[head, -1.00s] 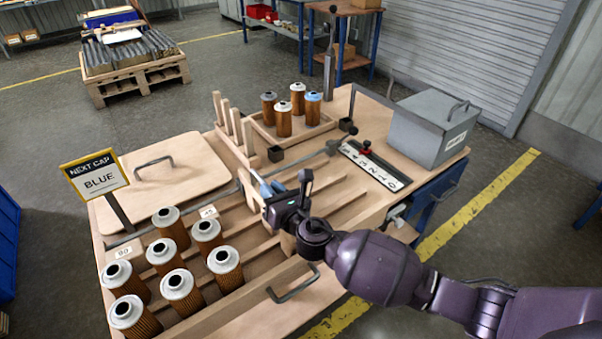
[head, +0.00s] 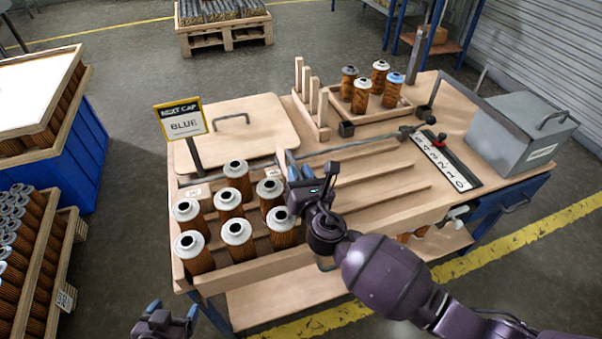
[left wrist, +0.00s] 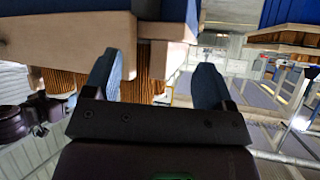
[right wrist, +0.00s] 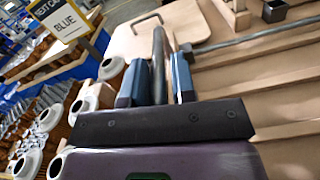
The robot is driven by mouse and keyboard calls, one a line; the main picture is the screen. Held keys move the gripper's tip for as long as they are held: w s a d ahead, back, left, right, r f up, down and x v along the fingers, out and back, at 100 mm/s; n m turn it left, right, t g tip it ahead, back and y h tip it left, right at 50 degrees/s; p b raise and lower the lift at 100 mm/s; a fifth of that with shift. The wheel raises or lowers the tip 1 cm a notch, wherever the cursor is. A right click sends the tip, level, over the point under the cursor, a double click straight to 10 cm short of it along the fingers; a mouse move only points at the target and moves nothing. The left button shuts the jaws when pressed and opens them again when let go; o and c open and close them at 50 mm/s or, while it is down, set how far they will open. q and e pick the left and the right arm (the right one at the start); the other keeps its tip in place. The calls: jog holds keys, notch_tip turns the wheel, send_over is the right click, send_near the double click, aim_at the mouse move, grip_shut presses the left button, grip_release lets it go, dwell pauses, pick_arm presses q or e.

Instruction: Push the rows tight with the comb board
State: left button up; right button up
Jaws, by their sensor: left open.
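Several brown pleated cartridges with pale caps (head: 236,236) stand upright at the left end of the lanes in the wooden rack (head: 385,198). A comb-like wooden piece with upright prongs (head: 311,98) stands behind the lanes. My right gripper (head: 295,180) is low over the lanes, just right of the cartridges.
A BLUE sign (head: 183,120) stands by a wooden lid with a handle (head: 235,137). Behind are a tray of capped cartridges (head: 395,112), a numbered strip (head: 446,165) and a grey box (head: 515,130). The lanes right of my right gripper are empty.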

jog(key=shift+o, duration=1.2)
jog(key=shift+s, duration=0.1)
jog(key=shift+s+d, duration=0.2)
jog(key=shift+s, duration=0.1)
jog(key=v, duration=0.8)
jog(key=shift+s+p, duration=0.15)
jog(key=shift+p, duration=0.2)
jog(key=shift+v, duration=0.85)
